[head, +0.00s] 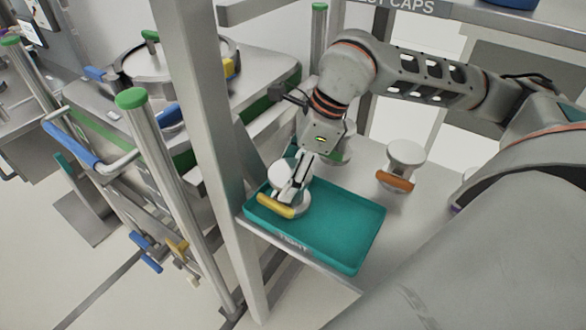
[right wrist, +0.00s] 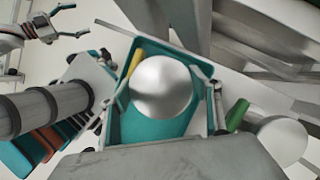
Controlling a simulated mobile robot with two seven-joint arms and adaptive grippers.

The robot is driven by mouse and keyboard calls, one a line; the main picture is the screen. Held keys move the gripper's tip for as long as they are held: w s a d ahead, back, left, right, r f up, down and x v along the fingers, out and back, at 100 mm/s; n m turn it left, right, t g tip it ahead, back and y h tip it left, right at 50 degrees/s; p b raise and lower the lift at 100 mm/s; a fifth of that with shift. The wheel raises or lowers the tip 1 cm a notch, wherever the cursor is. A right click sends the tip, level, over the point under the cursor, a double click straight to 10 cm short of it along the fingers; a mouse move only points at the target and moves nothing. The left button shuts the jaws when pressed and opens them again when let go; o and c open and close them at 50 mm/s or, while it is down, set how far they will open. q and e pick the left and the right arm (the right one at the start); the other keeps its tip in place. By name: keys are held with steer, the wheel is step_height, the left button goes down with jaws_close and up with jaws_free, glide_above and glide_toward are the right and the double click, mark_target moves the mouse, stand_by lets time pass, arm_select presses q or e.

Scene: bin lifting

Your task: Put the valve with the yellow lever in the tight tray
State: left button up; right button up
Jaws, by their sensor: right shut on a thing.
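The valve with the yellow lever (head: 275,206) is a white, round-topped piece at the left end of the teal tight tray (head: 345,258). My right gripper (head: 298,190) is shut on it from above. In the right wrist view its round top (right wrist: 160,86) sits between my right fingers (right wrist: 168,98), with the yellow lever beside it and the teal tray (right wrist: 118,132) below. I cannot tell whether the valve touches the tray floor. My left gripper (right wrist: 58,25) shows at the upper left of the right wrist view, fingers apart and empty.
A valve with an orange lever (head: 405,156) stands on the shelf right of the tray. A valve with a green lever (head: 345,156) is partly hidden behind my right arm. A grey upright post (head: 215,150) rises close to the tray's left. The tray's right part is empty.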

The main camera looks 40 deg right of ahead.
steer(key=shift+a+r, duration=0.15)
steer(key=o, duration=2)
steer(key=shift+c, duration=0.2)
